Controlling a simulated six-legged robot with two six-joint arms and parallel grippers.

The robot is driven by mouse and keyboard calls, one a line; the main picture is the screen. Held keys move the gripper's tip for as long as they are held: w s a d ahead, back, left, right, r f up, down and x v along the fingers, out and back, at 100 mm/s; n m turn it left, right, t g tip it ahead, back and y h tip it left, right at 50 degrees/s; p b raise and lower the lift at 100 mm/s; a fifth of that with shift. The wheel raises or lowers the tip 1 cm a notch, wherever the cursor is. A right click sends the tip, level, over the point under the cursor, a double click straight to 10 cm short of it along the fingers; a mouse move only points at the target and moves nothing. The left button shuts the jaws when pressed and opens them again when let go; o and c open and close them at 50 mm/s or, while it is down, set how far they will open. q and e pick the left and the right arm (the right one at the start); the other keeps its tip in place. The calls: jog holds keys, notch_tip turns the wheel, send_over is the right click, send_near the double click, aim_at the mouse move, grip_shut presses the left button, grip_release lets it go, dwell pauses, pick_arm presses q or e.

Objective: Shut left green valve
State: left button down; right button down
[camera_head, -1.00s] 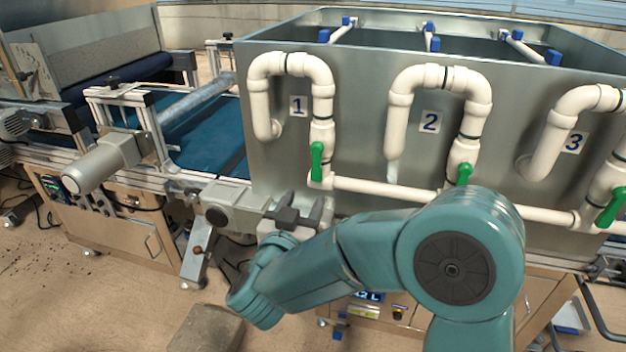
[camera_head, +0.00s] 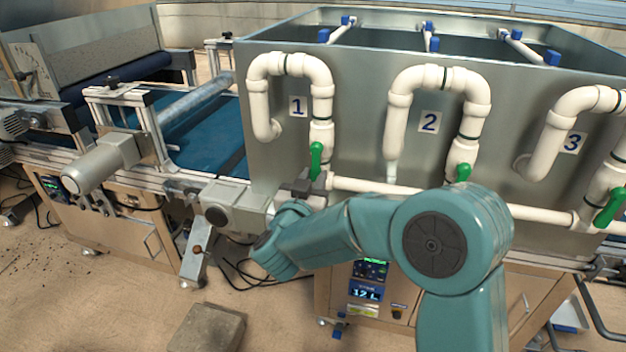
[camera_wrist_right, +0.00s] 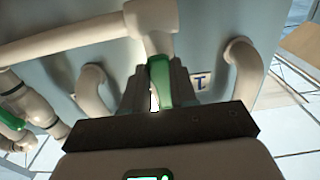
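The left green valve handle (camera_head: 316,160) hangs down, slightly tilted, on the white pipe by label 1. My right gripper (camera_head: 307,184) is just below it, its dark fingers close to the handle's lower end. In the right wrist view the green handle (camera_wrist_right: 160,82) shows between the two dark fingers of my right gripper (camera_wrist_right: 161,92). The fingers are apart, with a small bright gap beside the handle; I cannot tell whether either touches it. My left gripper is not in view.
Middle (camera_head: 463,173) and right (camera_head: 610,208) green handles sit on pipes 2 and 3. A white horizontal pipe (camera_head: 375,187) runs just right of my gripper. The grey tank wall (camera_head: 360,130) stands behind. A grey motor box (camera_head: 235,210) is close on the left.

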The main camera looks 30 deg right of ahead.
jog(key=w+a+r+m+b, duration=0.2)
jog(key=m+b, duration=0.3)
jog(key=m, duration=0.4)
jog(key=w+a+r+m+b, duration=0.2)
jog(key=r+m+b, duration=0.2)
jog(key=m, duration=0.5)
jog(key=shift+w+b, duration=0.35)
jog(key=shift+b, duration=0.3)
jog(key=shift+r, duration=0.15)
jog(key=c, duration=0.9)
grip_release()
